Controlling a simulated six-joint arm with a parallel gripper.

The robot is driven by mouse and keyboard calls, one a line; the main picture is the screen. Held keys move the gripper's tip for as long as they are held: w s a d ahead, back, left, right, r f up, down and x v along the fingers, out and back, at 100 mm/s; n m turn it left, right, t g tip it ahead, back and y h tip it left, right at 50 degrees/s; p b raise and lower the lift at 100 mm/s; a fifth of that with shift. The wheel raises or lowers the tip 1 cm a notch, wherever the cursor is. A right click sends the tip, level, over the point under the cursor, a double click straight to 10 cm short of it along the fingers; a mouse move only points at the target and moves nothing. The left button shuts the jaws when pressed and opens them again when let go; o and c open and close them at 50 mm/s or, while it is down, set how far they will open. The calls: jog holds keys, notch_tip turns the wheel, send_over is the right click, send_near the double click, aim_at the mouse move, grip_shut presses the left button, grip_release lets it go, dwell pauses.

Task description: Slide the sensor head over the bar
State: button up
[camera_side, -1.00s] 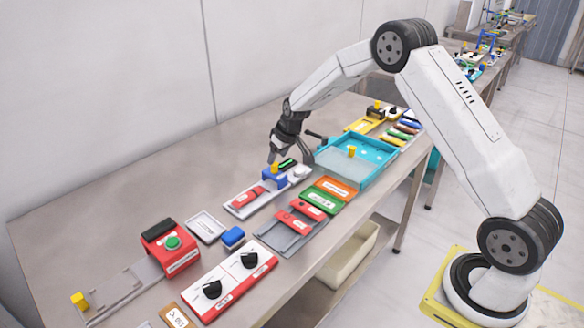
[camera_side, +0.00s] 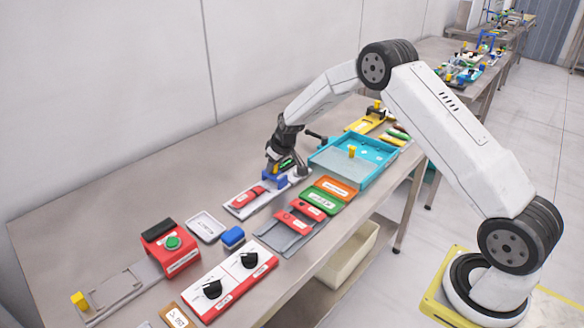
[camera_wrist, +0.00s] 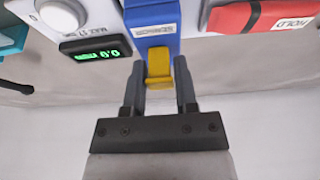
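The sensor head is a blue block (camera_side: 275,181) with a label and a yellow tab, standing on a long pale base plate (camera_side: 237,209). In the wrist view the blue block (camera_wrist: 153,30) is at the top centre and its yellow tab (camera_wrist: 158,68) points toward me. My gripper (camera_wrist: 162,80) is open, with one finger on each side of the tab and narrow gaps visible. A red block (camera_wrist: 265,15) marked HOLD is beside the sensor head. I cannot identify the bar with certainty.
A small green-lit display (camera_wrist: 97,50) and a round pale knob (camera_wrist: 62,14) are beside the blue block. A cyan tray (camera_side: 377,172) stands close by. A red button box (camera_side: 170,245) and black-knob panel (camera_side: 232,285) are nearer. Bare table lies behind.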

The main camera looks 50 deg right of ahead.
grip_shut()
dwell(1.1)
